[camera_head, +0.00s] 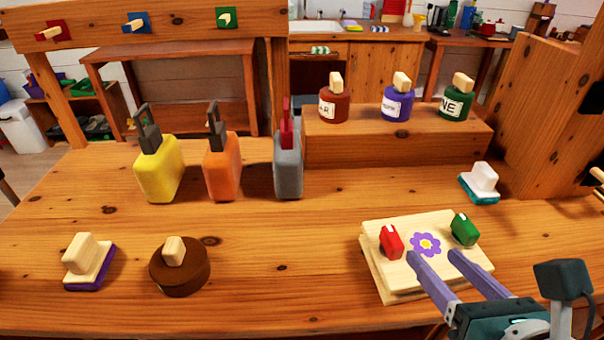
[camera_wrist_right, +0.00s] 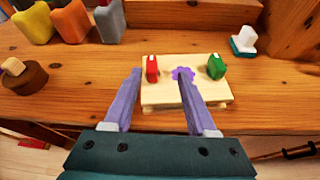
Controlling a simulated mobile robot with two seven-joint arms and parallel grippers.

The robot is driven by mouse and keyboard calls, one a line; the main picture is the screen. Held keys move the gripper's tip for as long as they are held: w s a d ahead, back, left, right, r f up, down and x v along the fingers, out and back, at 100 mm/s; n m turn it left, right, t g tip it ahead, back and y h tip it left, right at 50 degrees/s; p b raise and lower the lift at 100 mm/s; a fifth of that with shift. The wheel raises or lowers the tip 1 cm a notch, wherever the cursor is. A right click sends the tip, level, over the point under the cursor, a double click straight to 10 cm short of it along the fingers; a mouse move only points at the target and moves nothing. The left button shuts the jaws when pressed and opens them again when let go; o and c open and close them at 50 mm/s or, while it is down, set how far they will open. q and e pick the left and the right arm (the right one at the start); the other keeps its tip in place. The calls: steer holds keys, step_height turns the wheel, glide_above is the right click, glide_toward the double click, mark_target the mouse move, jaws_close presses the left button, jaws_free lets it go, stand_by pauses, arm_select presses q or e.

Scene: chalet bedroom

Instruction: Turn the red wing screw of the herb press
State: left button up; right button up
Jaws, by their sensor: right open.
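The herb press (camera_head: 400,280) is a pale wooden board with a purple flower on top, at the right front of the table. Its red wing screw (camera_head: 391,241) stands at the left of the flower and its green wing screw (camera_head: 464,229) at the right. My right gripper (camera_head: 432,256) is open and empty, its purple fingers reaching over the front of the press, short of the screws. In the right wrist view the red wing screw (camera_wrist_right: 152,68) shows between the two fingertips (camera_wrist_right: 160,76), farther off. My left gripper is not in view.
A brown round block (camera_head: 180,272) and a purple-edged brush (camera_head: 88,262) lie at the left front. Yellow (camera_head: 160,172), orange (camera_head: 222,168) and grey (camera_head: 288,168) holders stand behind. A teal-edged brush (camera_head: 480,184) is behind the press. The table's middle is clear.

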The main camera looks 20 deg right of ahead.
mark_target(396, 240)
steer(key=shift+n+y, duration=0.4)
steer(key=shift+n, duration=0.5)
steer(key=x, duration=0.3)
steer(key=f+b+x, duration=0.1)
steer(key=x, duration=0.3)
steer(key=a+f+b+x, duration=0.1)
steer(key=x, duration=0.2)
steer(key=shift+s, duration=0.1)
arm_select(q)
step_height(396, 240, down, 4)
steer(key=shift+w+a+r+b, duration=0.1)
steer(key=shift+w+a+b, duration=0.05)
steer(key=shift+b, duration=0.15)
arm_select(e)
steer(key=shift+w+f, duration=0.1)
steer(key=shift+w, duration=0.25)
steer(key=shift+c, duration=0.4)
jaws_close()
